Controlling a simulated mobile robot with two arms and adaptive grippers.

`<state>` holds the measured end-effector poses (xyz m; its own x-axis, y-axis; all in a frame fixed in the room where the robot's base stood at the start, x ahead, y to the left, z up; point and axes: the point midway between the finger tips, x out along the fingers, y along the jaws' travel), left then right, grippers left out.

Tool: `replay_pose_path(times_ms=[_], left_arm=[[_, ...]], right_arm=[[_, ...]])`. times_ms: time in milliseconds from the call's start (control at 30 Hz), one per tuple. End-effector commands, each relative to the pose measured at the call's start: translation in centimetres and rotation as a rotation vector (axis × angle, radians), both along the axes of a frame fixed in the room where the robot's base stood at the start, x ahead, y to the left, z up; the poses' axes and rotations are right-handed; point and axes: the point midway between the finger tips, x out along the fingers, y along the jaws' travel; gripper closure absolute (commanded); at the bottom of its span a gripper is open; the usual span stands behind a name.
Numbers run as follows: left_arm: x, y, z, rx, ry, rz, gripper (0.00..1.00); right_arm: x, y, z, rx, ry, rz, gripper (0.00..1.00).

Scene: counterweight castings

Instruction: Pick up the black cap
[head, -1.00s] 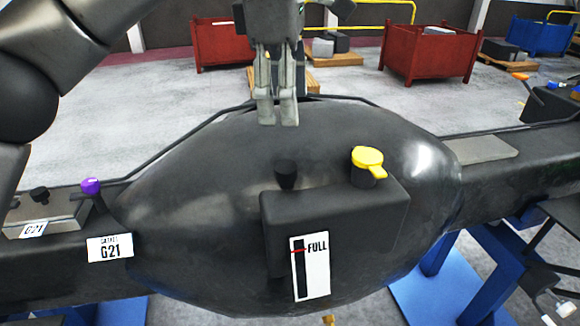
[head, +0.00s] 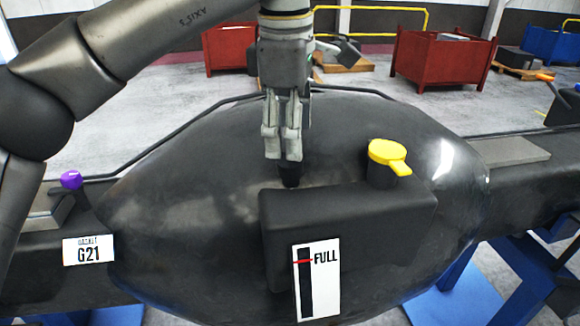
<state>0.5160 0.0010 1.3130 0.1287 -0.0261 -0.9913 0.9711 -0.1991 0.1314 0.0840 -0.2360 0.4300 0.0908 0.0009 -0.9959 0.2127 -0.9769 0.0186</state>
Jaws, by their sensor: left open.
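The small black cap (head: 290,177) sits on the dark rounded casting (head: 200,215), just behind the raised box-shaped block. My left gripper (head: 282,156) comes down from above with its fingers pointing down. It is open, with its fingertips right at the top of the cap and partly hiding it. I cannot tell whether the fingers touch the cap or stand around it. My right gripper is not in view.
A yellow cap with a tab (head: 388,156) stands on the block (head: 350,220) to the right. A purple knob (head: 71,180) and a G21 label (head: 88,250) are at left. A black bar (head: 160,150) runs behind the casting. Red bins (head: 440,60) stand farther back.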

Motion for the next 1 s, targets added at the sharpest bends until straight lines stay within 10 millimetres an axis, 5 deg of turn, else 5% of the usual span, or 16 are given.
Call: replay_pose_path(times_ms=[500,767,1000], left_arm=[[0.0,0.1,-5.4,-0.002,0.001,0.000,0.38],[0.0,0.1,-6.0,-0.001,-0.001,0.000,0.38],[0.0,0.1,-5.9,-0.002,0.000,0.000,0.65]], right_arm=[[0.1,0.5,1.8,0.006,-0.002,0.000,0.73],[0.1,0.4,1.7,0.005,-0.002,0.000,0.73],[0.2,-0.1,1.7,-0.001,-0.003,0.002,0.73]])
